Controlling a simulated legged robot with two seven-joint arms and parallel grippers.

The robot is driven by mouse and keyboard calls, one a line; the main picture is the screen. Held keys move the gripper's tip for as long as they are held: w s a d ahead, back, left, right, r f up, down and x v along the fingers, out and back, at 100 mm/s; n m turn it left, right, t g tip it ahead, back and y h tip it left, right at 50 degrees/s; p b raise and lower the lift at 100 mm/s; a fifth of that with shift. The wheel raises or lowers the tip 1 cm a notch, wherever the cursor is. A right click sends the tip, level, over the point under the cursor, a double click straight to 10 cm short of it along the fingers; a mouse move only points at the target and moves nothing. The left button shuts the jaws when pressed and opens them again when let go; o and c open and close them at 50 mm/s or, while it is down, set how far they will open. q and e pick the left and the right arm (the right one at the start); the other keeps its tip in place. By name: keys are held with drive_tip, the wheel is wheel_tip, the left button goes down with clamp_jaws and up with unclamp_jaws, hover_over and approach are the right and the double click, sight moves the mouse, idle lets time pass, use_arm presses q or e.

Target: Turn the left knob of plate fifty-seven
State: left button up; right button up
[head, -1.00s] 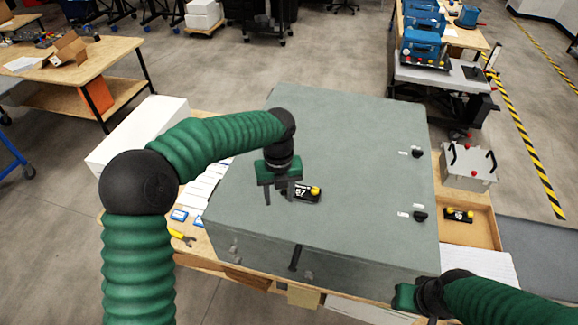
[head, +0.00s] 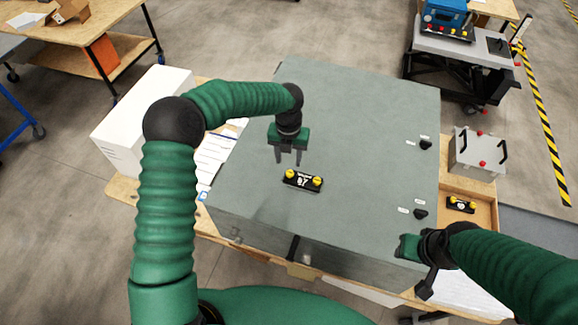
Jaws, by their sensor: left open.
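Plate fifty-seven (head: 303,182) is a small black plate with white marking, lying on top of the large grey-green cabinet (head: 350,120). It has a yellow left knob (head: 290,174) and a yellow right knob (head: 317,182). My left gripper (head: 288,162) is open and empty, pointing down just behind and slightly left of the plate, apart from the left knob. My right gripper (head: 403,246) is at the cabinet's front right edge; its fingers are not clear enough to tell their state.
Two black knobs with white labels sit at the cabinet's right side (head: 425,144). Another black plate with yellow knobs (head: 461,204) lies in a wooden tray on the right, near a grey box with handles (head: 478,152). A white box (head: 140,115) stands left. The cabinet top around the plate is clear.

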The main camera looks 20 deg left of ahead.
sight(291, 171)
use_arm(q)
drive_tip(key=f+p, duration=0.1)
drive_tip(key=f, duration=0.1)
drive_tip(key=w+f, duration=0.1)
drive_tip(key=f, duration=0.2)
drive_tip(key=w+f+p, duration=0.1)
drive_tip(key=f, duration=0.2)
drive_tip(key=shift+w+f+p, duration=0.15)
drive_tip(key=shift+w+p, duration=0.05)
drive_tip(key=shift+p, duration=0.15)
drive_tip(key=shift+f, duration=0.3)
drive_tip(key=shift+s, duration=0.25)
drive_tip(key=shift+s+d+r, duration=0.1)
drive_tip(key=shift+s+r, duration=0.05)
drive_tip(key=shift+s, duration=0.35)
drive_tip(key=shift+c, duration=1)
drive_tip(key=shift+w, duration=0.35)
clamp_jaws()
use_arm(e)
drive_tip(key=r, duration=0.1)
drive_tip(key=w+r, duration=0.1)
drive_tip(key=r, duration=0.1)
drive_tip(key=shift+w, duration=0.3)
